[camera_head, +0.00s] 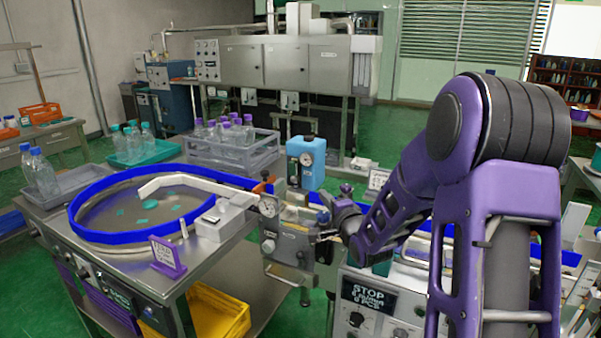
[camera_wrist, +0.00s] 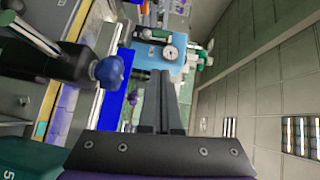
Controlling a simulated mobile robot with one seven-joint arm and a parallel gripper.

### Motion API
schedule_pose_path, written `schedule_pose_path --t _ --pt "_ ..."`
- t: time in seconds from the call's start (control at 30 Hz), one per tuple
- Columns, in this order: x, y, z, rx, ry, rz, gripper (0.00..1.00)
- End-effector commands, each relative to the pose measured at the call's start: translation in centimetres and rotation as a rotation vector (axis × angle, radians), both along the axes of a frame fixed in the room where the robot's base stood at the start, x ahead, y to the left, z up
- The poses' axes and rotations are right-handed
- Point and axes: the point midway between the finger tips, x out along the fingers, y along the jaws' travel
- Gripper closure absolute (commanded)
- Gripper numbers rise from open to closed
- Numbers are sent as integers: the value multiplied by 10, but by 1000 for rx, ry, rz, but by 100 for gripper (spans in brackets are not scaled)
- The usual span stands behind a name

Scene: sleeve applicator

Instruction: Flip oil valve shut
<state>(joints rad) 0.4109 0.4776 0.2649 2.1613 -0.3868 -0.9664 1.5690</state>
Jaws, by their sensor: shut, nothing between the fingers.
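A light-blue tank (camera_head: 306,163) with a round white gauge stands behind the machine's middle in the head view. In the wrist view the tank (camera_wrist: 160,50) and its gauge lie just beyond my fingertips. I cannot pick out the oil valve for certain; a small orange-red part (camera_head: 263,187) shows left of the tank. My gripper (camera_wrist: 163,75) is shut and empty, pointing toward the tank, with a visible gap in the picture too small to judge in depth. In the head view my wrist and gripper are in front of the grey mechanism, and the fingertips are hard to make out.
A blue-rimmed round table (camera_head: 72,212) with a white guide arm is at the left. A grey block with dials (camera_head: 288,246) stands close to my wrist. In the wrist view a dark fixture with a blue knob (camera_wrist: 110,72) is left of my fingers.

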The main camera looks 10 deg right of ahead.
Motion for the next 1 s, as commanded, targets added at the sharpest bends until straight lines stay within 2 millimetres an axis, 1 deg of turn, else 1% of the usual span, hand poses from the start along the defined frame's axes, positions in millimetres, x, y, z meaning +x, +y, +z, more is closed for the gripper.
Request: schedule_pose_path --t 0.23,0.37,0.47,0.7,1.0 --pt "3 1 0 -2 -1 0 100" --pt "16 3 -1 -3 -2 1 100" --pt "34 6 -3 -3 -2 1 100" --pt "83 14 -7 -3 -2 1 100" --pt "138 22 -12 -4 -2 1 100"
